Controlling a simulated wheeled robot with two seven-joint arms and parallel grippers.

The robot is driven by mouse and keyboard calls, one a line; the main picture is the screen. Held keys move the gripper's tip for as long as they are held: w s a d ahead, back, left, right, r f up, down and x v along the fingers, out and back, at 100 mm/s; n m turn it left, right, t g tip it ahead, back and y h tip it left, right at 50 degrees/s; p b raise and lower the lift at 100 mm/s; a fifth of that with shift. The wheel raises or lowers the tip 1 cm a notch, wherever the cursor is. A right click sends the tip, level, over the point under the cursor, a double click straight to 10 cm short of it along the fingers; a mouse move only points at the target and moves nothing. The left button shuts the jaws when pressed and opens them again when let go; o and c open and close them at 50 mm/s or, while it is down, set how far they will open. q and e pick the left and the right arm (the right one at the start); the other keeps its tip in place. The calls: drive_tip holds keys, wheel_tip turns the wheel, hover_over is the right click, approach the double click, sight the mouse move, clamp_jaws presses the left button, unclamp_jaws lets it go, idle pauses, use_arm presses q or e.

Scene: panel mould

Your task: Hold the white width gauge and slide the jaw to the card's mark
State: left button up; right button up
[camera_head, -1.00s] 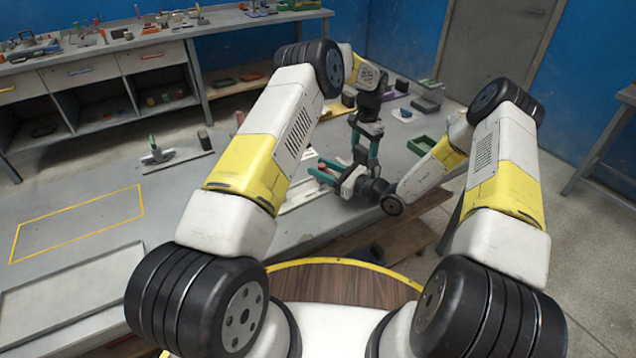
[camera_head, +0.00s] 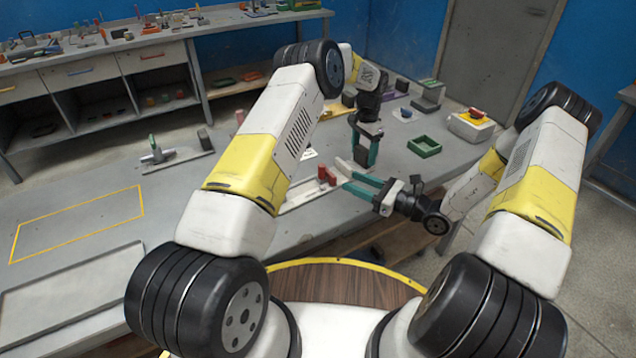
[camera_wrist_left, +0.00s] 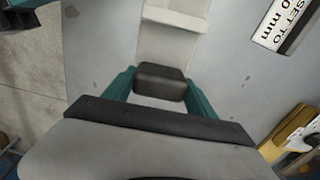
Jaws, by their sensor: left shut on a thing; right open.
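The white width gauge (camera_head: 300,196) lies on the grey table in front of me, with red posts (camera_head: 327,175) on it. It also shows at the top of the left wrist view (camera_wrist_left: 172,40). My left gripper (camera_head: 364,162) points down at the gauge's far end. In the left wrist view its teal fingers are shut on a dark block (camera_wrist_left: 160,80) at the gauge's end. My right gripper (camera_head: 345,180) is open, its fingers pointing left close to the red posts; I cannot tell whether they touch. The card (camera_wrist_left: 284,20) reads "SET TO" and "0 mm", its number partly cut off.
A green tray (camera_head: 424,147) and a yellow-topped box with a red button (camera_head: 472,122) stand to the right on the table. A stand (camera_head: 158,155) is at the left, near a yellow outlined area (camera_head: 78,222).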

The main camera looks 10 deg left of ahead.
idle(0.3)
use_arm(q)
drive_tip(key=o, duration=2)
